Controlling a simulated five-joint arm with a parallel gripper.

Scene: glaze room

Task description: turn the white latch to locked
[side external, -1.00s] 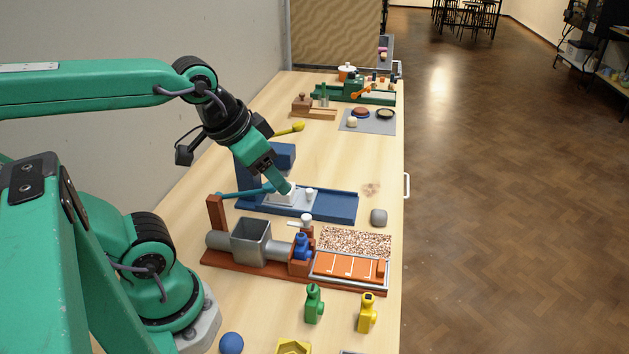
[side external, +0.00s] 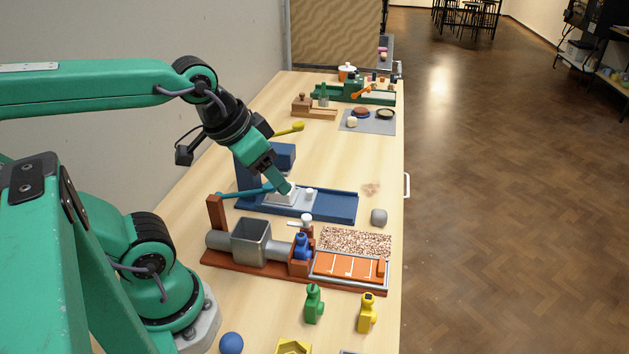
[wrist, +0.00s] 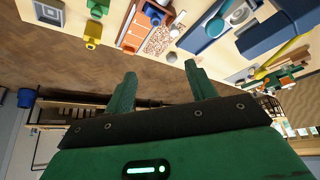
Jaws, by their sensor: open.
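The white latch (side external: 295,223) appears to be the small flat white lever beside a short round white knob on the red-brown machine (side external: 215,256), behind its blue part. I cannot read which way it is set. A white spot near the orange tray in the wrist view (wrist: 174,32) may be its knob. My gripper (side external: 287,188) is open and appears empty. In the side view it overlaps the white block on the blue press, farther along the table than the latch; its height is unclear. Both fingers (wrist: 163,76) show apart in the wrist view.
The blue press (side external: 340,207) with its teal lever stands behind the red-brown machine. A grey metal hopper (side external: 250,241) is left of the latch. An orange tray (side external: 346,266) and a grey lump (side external: 379,217) lie to the right. Green (side external: 314,304) and yellow (side external: 366,314) pieces stand in front.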

